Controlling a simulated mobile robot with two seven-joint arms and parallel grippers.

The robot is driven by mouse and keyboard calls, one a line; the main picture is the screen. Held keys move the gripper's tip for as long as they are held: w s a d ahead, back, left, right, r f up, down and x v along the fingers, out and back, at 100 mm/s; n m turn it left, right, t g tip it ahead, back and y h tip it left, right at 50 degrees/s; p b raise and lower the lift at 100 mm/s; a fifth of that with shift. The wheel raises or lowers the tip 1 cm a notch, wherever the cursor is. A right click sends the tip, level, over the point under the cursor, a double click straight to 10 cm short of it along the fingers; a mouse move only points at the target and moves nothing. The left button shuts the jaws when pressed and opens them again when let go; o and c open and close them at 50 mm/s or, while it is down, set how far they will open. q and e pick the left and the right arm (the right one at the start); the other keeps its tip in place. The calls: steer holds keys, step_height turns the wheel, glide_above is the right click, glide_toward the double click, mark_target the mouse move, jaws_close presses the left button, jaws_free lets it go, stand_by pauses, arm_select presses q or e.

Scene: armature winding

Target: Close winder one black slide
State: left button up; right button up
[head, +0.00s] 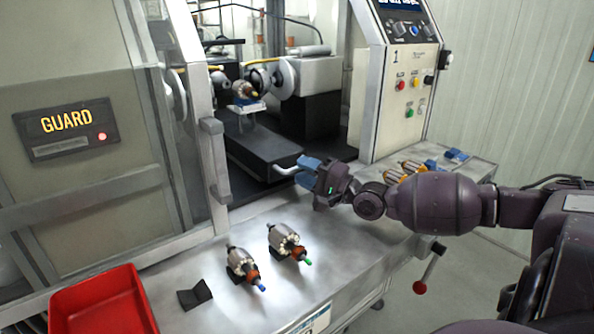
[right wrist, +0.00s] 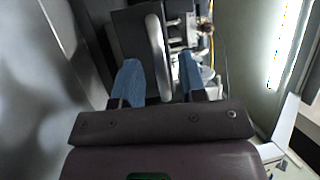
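The black slide (head: 262,147) of winder one extends toward me out of the machine opening. A pale bar handle (head: 286,169) sticks out from its front end. My right gripper (head: 303,173) is at this handle, its blue fingers pointing at the slide. In the right wrist view the two blue fingers of the gripper (right wrist: 159,70) stand apart. The handle (right wrist: 156,50) shows between them, with a gap on each side, so the gripper is open. The slide (right wrist: 130,45) lies beyond the fingers. My left gripper is not in view.
Two armatures (head: 286,241) (head: 243,266) rest on the steel table (head: 210,305), beside an empty black cradle (head: 195,294) and a red bin (head: 105,303). More armatures (head: 405,170) lie behind my right arm. The guard door (head: 75,130) is at left, the control panel (head: 405,90) at right.

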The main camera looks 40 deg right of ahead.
steer(key=shift+x, duration=1.05)
steer(key=shift+c, duration=0.4)
jaws_close()
